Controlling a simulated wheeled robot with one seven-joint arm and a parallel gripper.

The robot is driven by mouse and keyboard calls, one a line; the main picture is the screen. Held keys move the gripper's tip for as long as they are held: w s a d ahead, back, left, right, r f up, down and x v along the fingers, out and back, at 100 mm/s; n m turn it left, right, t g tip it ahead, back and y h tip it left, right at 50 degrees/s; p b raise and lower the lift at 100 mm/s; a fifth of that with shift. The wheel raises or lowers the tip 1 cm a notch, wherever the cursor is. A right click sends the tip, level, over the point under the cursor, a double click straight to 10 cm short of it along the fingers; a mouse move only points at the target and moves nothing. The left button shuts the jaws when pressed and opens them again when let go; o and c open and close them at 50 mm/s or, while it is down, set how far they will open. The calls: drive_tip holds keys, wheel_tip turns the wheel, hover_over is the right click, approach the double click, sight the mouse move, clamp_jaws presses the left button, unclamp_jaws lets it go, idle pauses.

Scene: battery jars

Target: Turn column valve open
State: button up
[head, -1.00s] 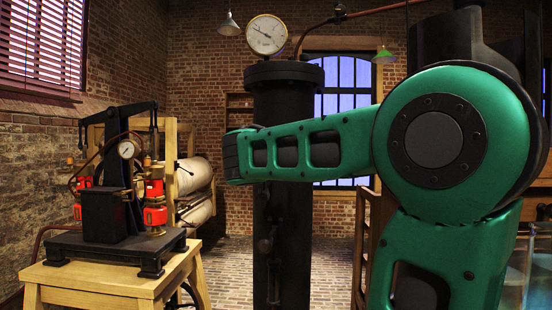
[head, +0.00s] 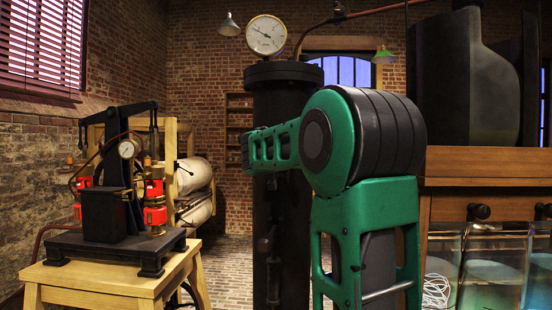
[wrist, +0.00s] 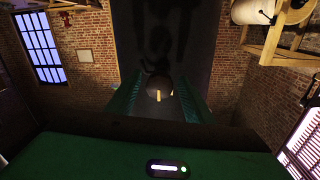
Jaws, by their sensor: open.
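The tall black column (head: 283,220) stands in the middle of the head view, with a round gauge (head: 266,35) on top. Small dark fittings (head: 265,245) run down its front. In the wrist view the column (wrist: 160,35) fills the upper middle. A dark round knob (wrist: 158,86), likely the valve, shows in front of it with small yellow marks near it. My gripper (wrist: 161,82) is open, its green fingers on either side of the knob in the picture. I cannot tell whether they touch it.
A wooden table (head: 110,280) with a black press-like machine (head: 105,210) stands at left. At right are a wooden bench (head: 480,168) and glass jars (head: 490,270) with liquid. Brick floor (head: 230,265) shows clear between table and column.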

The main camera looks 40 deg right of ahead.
drive_tip(key=c, duration=1)
drive_tip(key=shift+n, duration=0.3)
drive_tip(key=n, duration=0.4)
drive_tip(key=shift+n, duration=0.3)
drive_tip(key=n, duration=0.4)
drive_tip(key=shift+w+a+n+t, duration=0.1)
drive_tip(key=shift+n+t, duration=0.3)
drive_tip(key=n, duration=0.3)
drive_tip(key=shift+n, duration=0.4)
drive_tip(key=shift+w+a+f+n+t, duration=0.1)
drive_tip(key=shift+n+t, duration=0.15)
drive_tip(key=shift+n, duration=1)
drive_tip(key=shift+w+a+n+t, duration=0.1)
drive_tip(key=shift+n+t, duration=0.15)
drive_tip(key=shift+n, duration=1)
